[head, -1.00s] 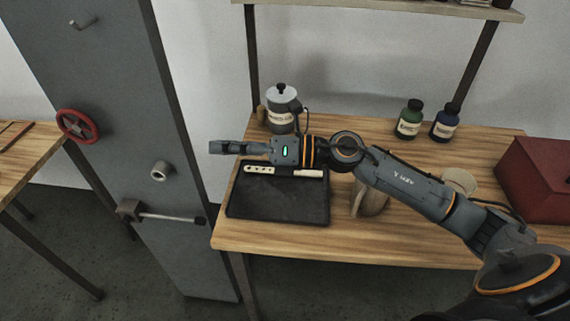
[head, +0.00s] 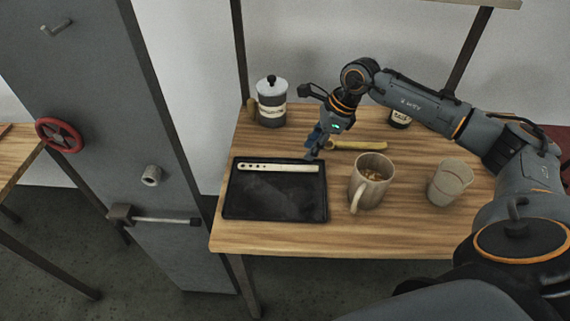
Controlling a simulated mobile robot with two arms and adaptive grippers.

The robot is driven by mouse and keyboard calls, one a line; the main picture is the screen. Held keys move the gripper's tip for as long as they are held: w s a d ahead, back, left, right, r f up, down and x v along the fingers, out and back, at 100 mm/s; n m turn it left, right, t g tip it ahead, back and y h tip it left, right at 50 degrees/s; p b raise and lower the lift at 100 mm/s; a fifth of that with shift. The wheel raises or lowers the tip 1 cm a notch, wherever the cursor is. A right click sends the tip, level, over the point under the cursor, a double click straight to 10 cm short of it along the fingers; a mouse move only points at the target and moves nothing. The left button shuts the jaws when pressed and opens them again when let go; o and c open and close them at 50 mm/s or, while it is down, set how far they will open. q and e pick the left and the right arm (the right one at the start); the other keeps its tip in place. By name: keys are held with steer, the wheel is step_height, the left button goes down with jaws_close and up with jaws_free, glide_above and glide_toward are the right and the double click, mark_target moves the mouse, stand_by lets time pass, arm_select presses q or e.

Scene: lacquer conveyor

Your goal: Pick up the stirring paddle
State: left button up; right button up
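A yellowish wooden stick (head: 360,146), which looks like the stirring paddle, lies on the wooden table behind the mug, to the right of the black tray. My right gripper (head: 313,156) points down by the tray's back right corner, just left of the stick's near end. Its fingers are small and dark, so I cannot tell if they are open, or whether they touch the stick. A cream strip with several dark holes (head: 278,167) lies along the tray's back edge. My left gripper is not in view.
The black tray (head: 275,203) is otherwise empty. A handled mug (head: 366,190) with brown contents and a pale cup (head: 449,185) stand to its right. A dark bottle (head: 400,118) is partly behind my arm. Bare table runs along the front.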

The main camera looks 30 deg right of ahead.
mark_target(299, 166)
steer(key=shift+x, duration=0.85)
steer(key=p+x, duration=0.3)
steer(key=x, duration=0.2)
steer(key=shift+f, duration=0.2)
steer(key=shift+f, duration=0.15)
jaws_close()
